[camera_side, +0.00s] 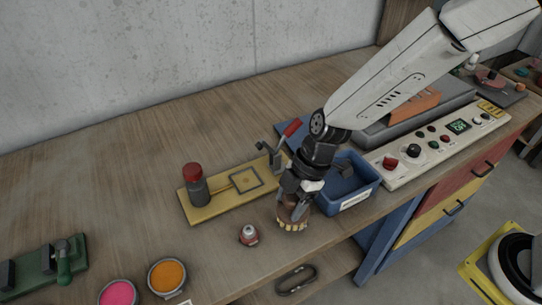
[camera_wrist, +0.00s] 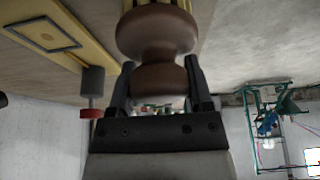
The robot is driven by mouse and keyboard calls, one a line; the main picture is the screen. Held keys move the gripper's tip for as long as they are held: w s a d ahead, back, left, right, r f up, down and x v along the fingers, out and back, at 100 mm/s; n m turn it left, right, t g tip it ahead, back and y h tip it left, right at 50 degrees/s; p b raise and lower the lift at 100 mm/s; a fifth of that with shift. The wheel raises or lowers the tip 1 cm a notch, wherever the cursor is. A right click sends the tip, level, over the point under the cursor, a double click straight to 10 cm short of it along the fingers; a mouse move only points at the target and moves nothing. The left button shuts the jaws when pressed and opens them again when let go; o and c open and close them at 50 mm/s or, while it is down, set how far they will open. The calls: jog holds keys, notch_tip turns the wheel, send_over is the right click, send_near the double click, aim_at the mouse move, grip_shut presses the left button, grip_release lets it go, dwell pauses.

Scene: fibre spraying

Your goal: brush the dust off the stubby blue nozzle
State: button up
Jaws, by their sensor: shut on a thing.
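My gripper (camera_side: 294,200) is shut on a round brush (camera_side: 293,216) with a brown wooden knob handle and pale bristles. It holds the brush upright, low over the front of the bench, bristles down; I cannot tell whether they touch anything. In the wrist view the knob handle (camera_wrist: 157,35) sits between the two dark fingers of my gripper (camera_wrist: 160,80). I cannot make out a stubby blue nozzle in either view; the brush and gripper may hide it.
A blue bin (camera_side: 359,198) stands close right of the gripper. A yellow board (camera_side: 213,207) with a red-capped grey cylinder (camera_side: 195,182) and a red-handled clamp (camera_side: 290,129) lies behind left. Orange (camera_side: 167,277) and pink (camera_side: 118,293) pots stand at front left. A control panel (camera_side: 436,143) is right.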

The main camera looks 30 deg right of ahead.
jog(key=shift+a, duration=0.45)
jog(key=shift+r, duration=0.1)
jog(key=shift+r, duration=2.95)
jog(key=shift+r, duration=1.5)
jog(key=s+a, duration=0.8)
jog(key=shift+s+a+r, duration=0.15)
jog(key=shift+s+r, duration=0.15)
jog(key=shift+s, duration=0.1)
